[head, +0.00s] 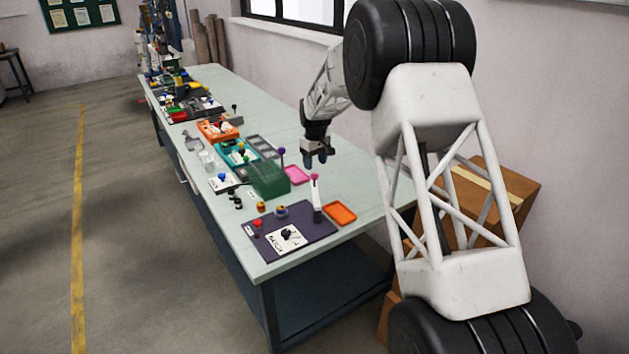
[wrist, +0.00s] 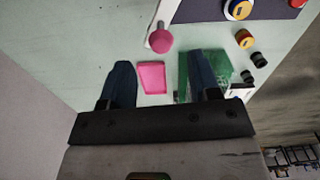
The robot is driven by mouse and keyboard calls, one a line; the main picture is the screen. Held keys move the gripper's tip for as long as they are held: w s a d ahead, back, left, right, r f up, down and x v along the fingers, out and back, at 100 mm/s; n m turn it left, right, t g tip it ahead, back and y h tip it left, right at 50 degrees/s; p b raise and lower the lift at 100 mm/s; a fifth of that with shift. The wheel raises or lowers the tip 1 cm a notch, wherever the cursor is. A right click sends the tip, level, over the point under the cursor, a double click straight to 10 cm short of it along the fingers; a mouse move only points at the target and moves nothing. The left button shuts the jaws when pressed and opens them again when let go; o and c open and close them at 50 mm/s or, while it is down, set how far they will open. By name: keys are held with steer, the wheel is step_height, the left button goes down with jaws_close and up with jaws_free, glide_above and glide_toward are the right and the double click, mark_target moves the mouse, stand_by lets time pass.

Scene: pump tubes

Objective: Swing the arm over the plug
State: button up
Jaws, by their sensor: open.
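My gripper (head: 316,161) is open and empty, in the air above the bench beyond the pink tray (head: 297,175). In the wrist view its two dark blue fingers (wrist: 160,62) stand apart, with the pink tray (wrist: 153,77) between them in the picture. The right finger overlaps the green box (wrist: 184,80). I cannot tell for sure which item is the plug. Small round pieces near my gripper include a yellow and blue one (head: 281,211), a yellow and red one (head: 262,207) and a black one (head: 287,233) on a white card.

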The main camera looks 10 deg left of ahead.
mark_target(314, 180)
steer(key=shift+w+a+f, duration=0.1)
steer(key=shift+a+f, duration=0.05)
steer(key=shift+f, duration=0.1)
steer(key=shift+f, duration=3.8)
jaws_close()
